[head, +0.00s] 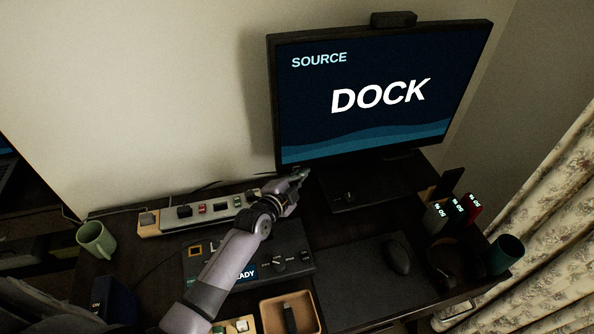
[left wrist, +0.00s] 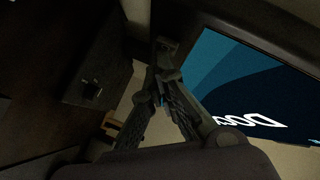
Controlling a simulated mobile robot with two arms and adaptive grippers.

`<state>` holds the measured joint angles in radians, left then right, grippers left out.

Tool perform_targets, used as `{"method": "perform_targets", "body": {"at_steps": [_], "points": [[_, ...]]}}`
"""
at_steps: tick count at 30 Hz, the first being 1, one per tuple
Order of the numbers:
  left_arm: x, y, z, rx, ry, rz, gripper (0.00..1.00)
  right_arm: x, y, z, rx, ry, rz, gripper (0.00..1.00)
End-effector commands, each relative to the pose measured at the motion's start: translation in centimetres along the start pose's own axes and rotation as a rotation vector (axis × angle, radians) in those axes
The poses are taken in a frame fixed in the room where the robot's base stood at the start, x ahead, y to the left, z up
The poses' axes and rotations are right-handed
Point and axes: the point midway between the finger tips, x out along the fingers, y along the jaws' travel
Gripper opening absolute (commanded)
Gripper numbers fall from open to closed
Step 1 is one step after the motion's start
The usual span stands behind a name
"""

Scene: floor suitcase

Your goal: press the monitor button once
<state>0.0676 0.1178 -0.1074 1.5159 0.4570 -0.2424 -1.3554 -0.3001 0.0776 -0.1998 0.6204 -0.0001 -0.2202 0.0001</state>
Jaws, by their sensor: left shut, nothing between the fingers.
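The monitor (head: 365,100) stands at the back of the desk, lit, with "SOURCE DOCK" on a dark blue screen. Its screen also shows at the right of the left wrist view (left wrist: 245,85). My left gripper (head: 302,174) is at the monitor's lower left corner, just below the bezel. Its fingers are together and empty, and they also show in the left wrist view (left wrist: 165,52). I cannot tell whether the fingertips touch the monitor. The monitor button cannot be made out. My right gripper is not in view.
A power strip (head: 160,229) and a dark control box (head: 290,240) lie left of the monitor base (head: 375,190). A mouse (head: 398,258) rests on a dark mat (head: 360,285). A green mug (head: 95,238) stands at left, a dark green cup (head: 506,254) at right.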

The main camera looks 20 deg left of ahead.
Motion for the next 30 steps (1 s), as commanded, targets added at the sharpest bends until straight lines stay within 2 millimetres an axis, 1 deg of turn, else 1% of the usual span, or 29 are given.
{"method": "perform_targets", "body": {"at_steps": [11, 21, 30], "points": [[0.0, -0.1, 0.0, 0.000, 0.000, -0.001, 0.00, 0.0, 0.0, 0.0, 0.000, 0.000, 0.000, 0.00], [-1.1, 0.6, -0.8, 0.000, -0.001, 0.000, 0.00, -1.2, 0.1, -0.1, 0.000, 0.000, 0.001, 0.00], [-1.1, 0.8, -0.8, 0.000, 0.000, -0.001, 0.00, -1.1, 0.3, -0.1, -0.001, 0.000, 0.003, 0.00]]}}
